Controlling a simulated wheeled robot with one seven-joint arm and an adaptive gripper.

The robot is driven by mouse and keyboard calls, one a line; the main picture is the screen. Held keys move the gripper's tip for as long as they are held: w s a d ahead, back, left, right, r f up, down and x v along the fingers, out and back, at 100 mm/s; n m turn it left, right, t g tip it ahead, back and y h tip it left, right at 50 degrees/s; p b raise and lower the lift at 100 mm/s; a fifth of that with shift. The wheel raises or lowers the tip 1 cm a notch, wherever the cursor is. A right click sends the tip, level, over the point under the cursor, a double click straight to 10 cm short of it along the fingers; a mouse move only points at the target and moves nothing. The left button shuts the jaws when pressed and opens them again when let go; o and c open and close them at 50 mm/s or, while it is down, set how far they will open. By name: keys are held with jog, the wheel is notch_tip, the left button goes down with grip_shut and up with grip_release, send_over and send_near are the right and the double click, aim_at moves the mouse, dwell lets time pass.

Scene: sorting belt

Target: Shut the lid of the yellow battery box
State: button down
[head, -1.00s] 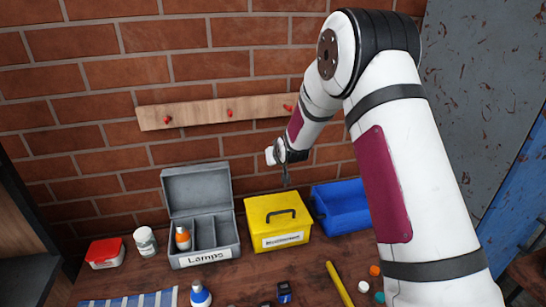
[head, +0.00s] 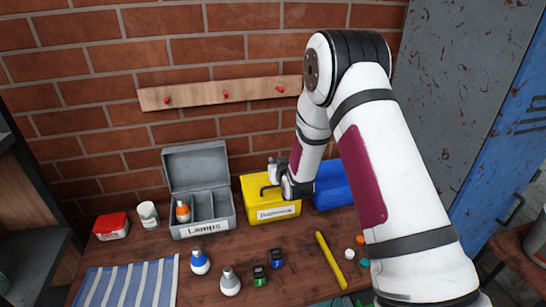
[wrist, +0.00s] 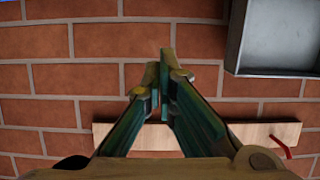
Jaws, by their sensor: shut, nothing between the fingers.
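The yellow battery box (head: 278,213) stands on the bench against the brick wall, with a white label on its front. Its lid (head: 252,182) lies down flat on the box, with a black handle on top. My arm covers the lid's right part and part of the handle. My gripper (head: 284,178) is just above or at the lid's right half; I cannot tell whether it touches. In the wrist view my gripper (wrist: 163,65) has its fingers together with nothing between them. The yellow box does not show there.
The open grey Lamps box (head: 205,228) stands left of the yellow box, its lid (wrist: 275,40) up. A blue bin (head: 333,187) stands close on the right, partly behind my arm. A yellow stick (head: 330,260) and several small items lie in front.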

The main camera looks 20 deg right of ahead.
jog(key=s+f, duration=0.2)
jog(key=s+f+p, duration=0.1)
jog(key=s+f, duration=0.1)
jog(key=f, duration=0.1)
jog(key=shift+f, duration=0.2)
jog(key=shift+s+f, duration=0.3)
jog(key=shift+f, duration=0.5)
jog(key=shift+r, duration=0.1)
